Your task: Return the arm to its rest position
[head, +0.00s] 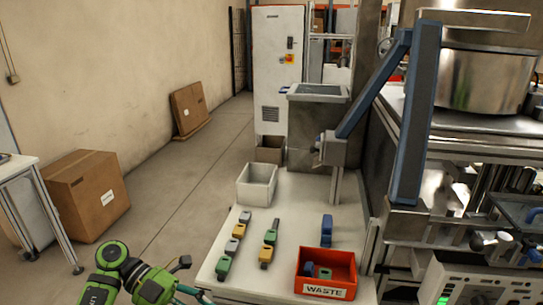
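My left arm (152,285), green and black, shows at the bottom left, beside the front left of the white table (300,208). A dark part near its end (181,263) may belong to the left gripper, but its fingers cannot be made out. I see nothing held there. My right arm and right gripper are not in view.
A blue one (326,228) stands behind the red WASTE bin (343,291), which holds small green and blue pieces. A white bin (254,189) is farther back. Machinery (411,130) crowds the right.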

